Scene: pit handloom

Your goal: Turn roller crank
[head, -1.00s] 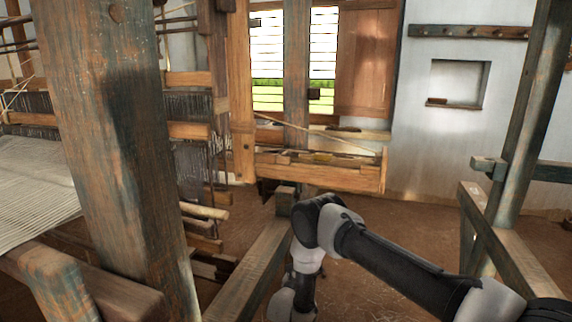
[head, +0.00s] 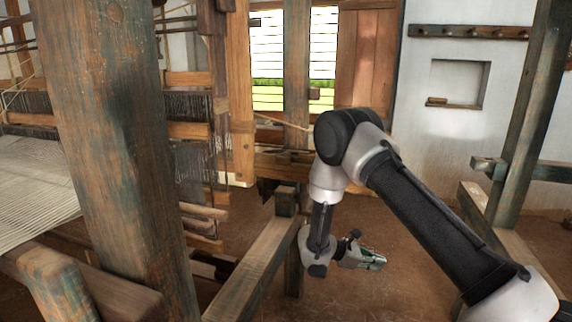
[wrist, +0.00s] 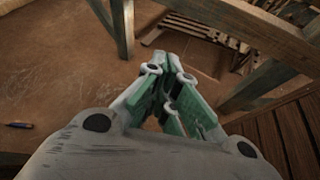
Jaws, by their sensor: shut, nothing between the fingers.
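My gripper (head: 372,261) hangs low over the earthen floor, right of the loom's lower beam, pointing right in the head view. In the wrist view my gripper (wrist: 162,62) is shut and empty, its green-lined fingers meeting at the tips. It touches nothing that I can see. I cannot make out a roller crank in either view. The loom's thick front post (head: 115,130) stands at the left, with pale woven cloth (head: 35,190) behind it.
A wooden beam (head: 255,265) runs beside my forearm. A dark post (head: 525,120) with a rail stands at the right. A small pen-like object (wrist: 20,125) lies on the floor in the wrist view. Open floor (head: 420,240) lies between the beam and right post.

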